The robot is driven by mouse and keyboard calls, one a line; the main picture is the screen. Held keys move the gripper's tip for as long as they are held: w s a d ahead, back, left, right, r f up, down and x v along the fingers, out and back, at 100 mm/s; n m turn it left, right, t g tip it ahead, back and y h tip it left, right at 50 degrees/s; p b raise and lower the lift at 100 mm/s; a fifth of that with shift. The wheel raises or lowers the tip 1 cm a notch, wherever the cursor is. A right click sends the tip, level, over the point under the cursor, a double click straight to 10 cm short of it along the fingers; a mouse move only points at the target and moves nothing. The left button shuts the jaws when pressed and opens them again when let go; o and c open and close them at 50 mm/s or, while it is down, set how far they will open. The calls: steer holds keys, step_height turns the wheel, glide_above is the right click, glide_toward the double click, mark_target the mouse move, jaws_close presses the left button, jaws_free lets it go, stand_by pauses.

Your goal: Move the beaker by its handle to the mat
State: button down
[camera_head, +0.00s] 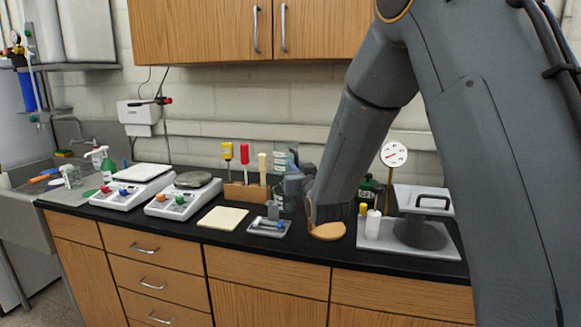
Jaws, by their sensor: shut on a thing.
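My gripper (294,186) is by the back middle of the black counter, partly hidden by my own arm. It is shut on what looks like the beaker (285,203), a small, clear, dark-looking vessel just below and left of it. The handle and the exact grip are too small to make out. I cannot tell whether the beaker touches the counter. A flat, pale cream square (222,218), which looks like the mat, lies to the left near the front of the counter.
A small grey tray (268,229) with small parts sits between the square and the round piece. A wooden rack (245,192) holds upright tools behind. Two white devices (132,187) (183,197) stand left. A grey platform (440,243) with a white bottle (373,225) is at right.

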steer(key=shift+s+d+p, duration=1.6)
steer(key=shift+s+d, duration=0.45)
steer(key=shift+d, duration=4.95)
steer(key=shift+f+b, duration=6.45)
steer(key=shift+f, duration=2.05)
steer(key=shift+f+b, duration=0.4)
steer(key=shift+f, duration=0.1)
steer(key=c, duration=1.7)
jaws_free()
steer(key=shift+c, duration=0.2)
